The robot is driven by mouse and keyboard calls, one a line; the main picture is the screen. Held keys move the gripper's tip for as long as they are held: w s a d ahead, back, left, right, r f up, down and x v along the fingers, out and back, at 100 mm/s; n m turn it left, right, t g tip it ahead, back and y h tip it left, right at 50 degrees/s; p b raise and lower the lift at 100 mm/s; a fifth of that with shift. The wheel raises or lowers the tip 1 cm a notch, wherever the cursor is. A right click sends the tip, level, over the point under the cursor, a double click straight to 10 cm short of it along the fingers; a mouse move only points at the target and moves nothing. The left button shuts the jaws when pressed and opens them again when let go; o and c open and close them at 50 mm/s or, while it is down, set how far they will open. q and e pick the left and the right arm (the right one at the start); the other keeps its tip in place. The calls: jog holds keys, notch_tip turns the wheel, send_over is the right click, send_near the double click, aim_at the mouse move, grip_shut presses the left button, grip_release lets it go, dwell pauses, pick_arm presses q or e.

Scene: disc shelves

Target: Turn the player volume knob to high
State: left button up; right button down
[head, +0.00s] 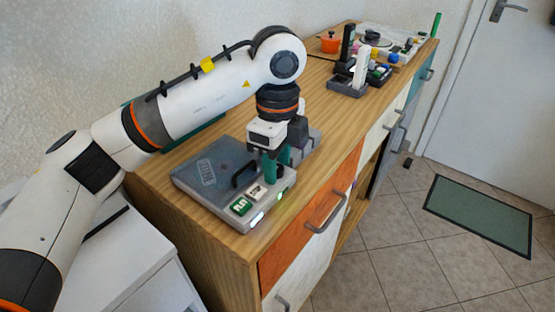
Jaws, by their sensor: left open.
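The player (218,179) is a grey box with a dark lid, lying on the near end of the wooden cabinet top. Its front strip carries a green button (241,206), a white button (256,191) and a small lit display (257,220). My left gripper (276,172) points down over the right end of that strip, with teal fingers open. The volume knob cannot be made out; the fingers cover that part of the strip. Whether the fingers touch the player I cannot tell. My right gripper is not in view.
A grey object (304,140) stands just behind my left gripper. Farther along the cabinet top (300,100) are a dark stand with a white upright piece (361,68), an orange pot (330,42) and several small items. Bare wood lies between. Drawer handles (326,212) stick out in front.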

pick_arm(q)
grip_shut()
